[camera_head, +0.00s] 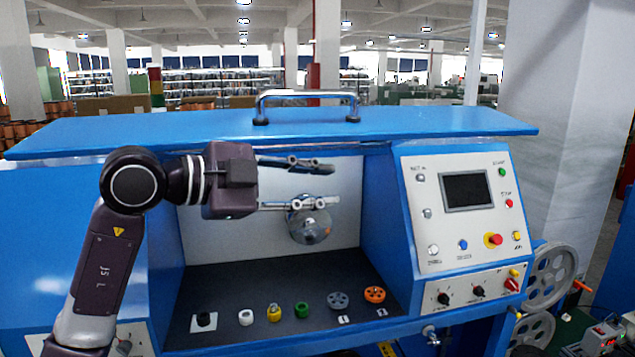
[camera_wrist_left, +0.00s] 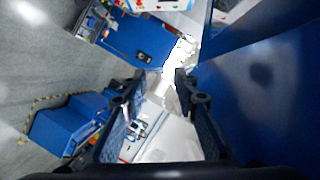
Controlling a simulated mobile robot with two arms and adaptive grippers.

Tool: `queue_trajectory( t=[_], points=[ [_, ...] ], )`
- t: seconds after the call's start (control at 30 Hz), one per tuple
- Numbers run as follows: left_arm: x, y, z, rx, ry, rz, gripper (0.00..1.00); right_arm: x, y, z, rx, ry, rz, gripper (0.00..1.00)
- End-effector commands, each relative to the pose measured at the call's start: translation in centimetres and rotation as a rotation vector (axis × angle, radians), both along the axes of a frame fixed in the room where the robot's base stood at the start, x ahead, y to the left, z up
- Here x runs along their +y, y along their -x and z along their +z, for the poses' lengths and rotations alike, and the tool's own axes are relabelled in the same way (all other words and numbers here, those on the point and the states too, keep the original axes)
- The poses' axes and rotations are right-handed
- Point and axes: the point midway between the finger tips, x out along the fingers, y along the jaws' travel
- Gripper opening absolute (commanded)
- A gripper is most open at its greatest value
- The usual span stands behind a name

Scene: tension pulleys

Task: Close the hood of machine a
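The machine's blue hood (camera_head: 190,128) shows as a wide panel across the top of the blue machine, and the front opening below it is uncovered. A chrome handle (camera_head: 305,96) stands on the hood. My left gripper (camera_head: 328,185) is in front of the opening, below the hood and handle, with its fingers apart and pointing right. In the left wrist view its two fingers (camera_wrist_left: 156,92) are also spread, with nothing visibly held between them. My right gripper is in neither view.
Inside the opening, a round metal pulley (camera_head: 309,228) is on the back wall. Several small pulleys and rings, including an orange one (camera_head: 374,294), sit on the dark floor (camera_head: 240,275). A control panel (camera_head: 468,205) is on the right, and large grey wheels (camera_head: 550,275) stand beyond it.

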Motion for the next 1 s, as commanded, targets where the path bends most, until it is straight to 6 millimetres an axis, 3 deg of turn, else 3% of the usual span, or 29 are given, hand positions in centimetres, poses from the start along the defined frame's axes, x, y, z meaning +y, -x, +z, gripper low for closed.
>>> queue_trajectory(
  t=[0.03,0.27,0.9,1.0],
  points=[
    [0.0,0.0,0.0,0.000,0.000,0.000,0.24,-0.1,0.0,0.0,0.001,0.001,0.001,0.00],
    [0.0,0.0,0.0,0.000,0.000,0.000,0.00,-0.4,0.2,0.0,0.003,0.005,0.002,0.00],
    [0.0,0.0,0.0,0.000,0.000,0.000,0.00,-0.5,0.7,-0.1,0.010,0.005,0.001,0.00],
    [0.0,0.0,0.0,0.000,0.000,0.000,0.00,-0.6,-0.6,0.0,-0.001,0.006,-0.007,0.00]
  ],
)
